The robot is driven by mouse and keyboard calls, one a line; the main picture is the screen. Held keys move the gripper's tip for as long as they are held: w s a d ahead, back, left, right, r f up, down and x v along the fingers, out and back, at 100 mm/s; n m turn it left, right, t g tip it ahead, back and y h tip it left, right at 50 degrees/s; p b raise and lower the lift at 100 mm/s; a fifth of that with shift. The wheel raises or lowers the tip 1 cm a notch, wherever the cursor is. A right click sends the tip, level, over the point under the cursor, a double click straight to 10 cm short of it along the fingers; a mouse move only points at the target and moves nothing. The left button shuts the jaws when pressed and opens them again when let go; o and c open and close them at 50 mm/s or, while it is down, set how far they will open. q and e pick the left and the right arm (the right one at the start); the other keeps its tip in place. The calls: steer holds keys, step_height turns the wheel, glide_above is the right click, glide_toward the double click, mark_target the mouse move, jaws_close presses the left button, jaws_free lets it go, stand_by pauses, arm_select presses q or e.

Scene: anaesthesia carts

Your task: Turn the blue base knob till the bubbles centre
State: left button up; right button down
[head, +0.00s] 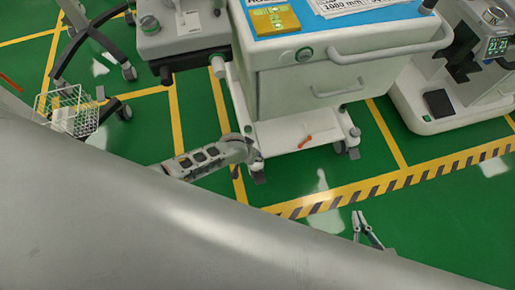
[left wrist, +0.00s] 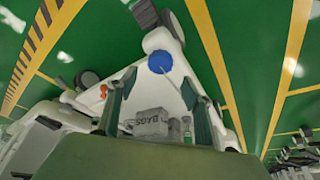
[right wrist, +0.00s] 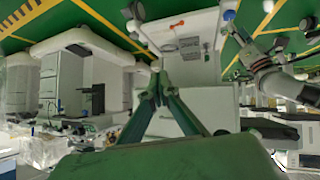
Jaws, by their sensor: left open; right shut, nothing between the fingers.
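The blue base knob (left wrist: 160,62) sits on the white cart base in the left wrist view. My left gripper (left wrist: 158,80) is open, its fingers to either side of the knob in the picture; I cannot tell whether they touch it. In the head view my left arm reaches the cart's lower left corner, and the knob is hidden there. The yellow level plate (head: 272,16) with green vials lies on the blue cart top (head: 340,22); the bubbles are too small to read. My right gripper (right wrist: 157,76) is shut and empty, and it also shows low in the head view (head: 359,214).
An orange item (head: 304,141) lies on the cart's lower shelf (head: 290,127). Another cart (head: 440,112) stands at the right. A wire basket (head: 68,110) and wheeled stand legs are at the left. Green floor with striped marking is open in front of the cart.

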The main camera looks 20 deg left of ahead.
arm_select(q)
step_height(320, 180, down, 5)
steer(key=shift+w+d+r+b, duration=0.1)
steer(key=shift+w+d+b, duration=0.05)
steer(key=shift+b, duration=1.05)
steer(key=shift+b+x, duration=0.45)
steer(key=shift+x, duration=0.35)
steer(key=shift+w, duration=0.5)
steer(key=shift+w+d, duration=0.1)
steer(key=shift+w, duration=0.1)
arm_select(e)
steer(key=a, duration=0.2)
steer(key=shift+w+a+r+y, duration=0.3)
steer(key=shift+w+y, duration=0.1)
arm_select(q)
steer(key=c, duration=1.1)
